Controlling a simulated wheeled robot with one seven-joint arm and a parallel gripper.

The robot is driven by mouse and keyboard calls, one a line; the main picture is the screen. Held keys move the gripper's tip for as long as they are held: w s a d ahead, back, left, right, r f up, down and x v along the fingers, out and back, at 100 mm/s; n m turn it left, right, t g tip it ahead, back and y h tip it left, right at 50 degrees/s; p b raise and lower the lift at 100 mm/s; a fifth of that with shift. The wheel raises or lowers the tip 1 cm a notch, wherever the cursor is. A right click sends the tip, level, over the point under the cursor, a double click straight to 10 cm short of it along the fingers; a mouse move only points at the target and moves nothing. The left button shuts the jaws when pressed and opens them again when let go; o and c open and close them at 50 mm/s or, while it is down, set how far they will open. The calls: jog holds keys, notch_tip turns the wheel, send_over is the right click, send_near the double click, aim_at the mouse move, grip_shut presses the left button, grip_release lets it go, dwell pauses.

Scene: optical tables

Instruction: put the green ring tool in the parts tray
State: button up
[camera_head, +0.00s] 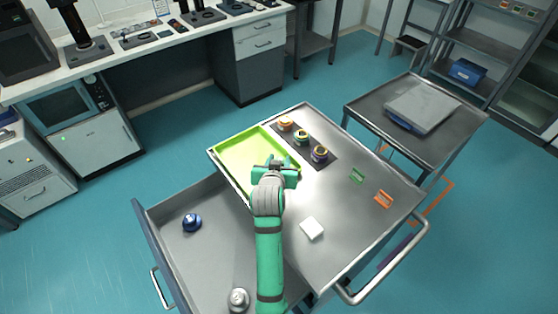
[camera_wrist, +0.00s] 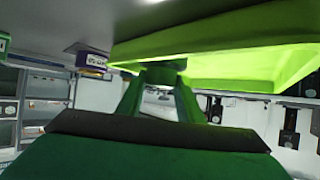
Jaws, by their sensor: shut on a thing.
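The parts tray (camera_head: 228,150) is bright lime green and lies at the far left of the cart top. My gripper (camera_head: 275,165) is at the tray's right front edge. In the wrist view, my gripper (camera_wrist: 160,85) is shut on a small dark green piece, the green ring tool (camera_wrist: 163,73). Most of it is hidden, so its ring shape does not show. The tray (camera_wrist: 225,55) fills the upper part of that view, close by the fingertips. I cannot tell whether the tool touches the tray.
Several ring-shaped parts (camera_head: 302,138) stand on a dark mat right of the tray. A green piece (camera_head: 357,175), an orange piece (camera_head: 384,198) and a white block (camera_head: 312,228) lie on the cart top. The open drawer (camera_head: 215,245) holds a blue item (camera_head: 192,222) and a silver item (camera_head: 238,299).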

jog(key=shift+f, duration=0.1)
jog(key=o, duration=1.1)
jog(key=v, duration=1.2)
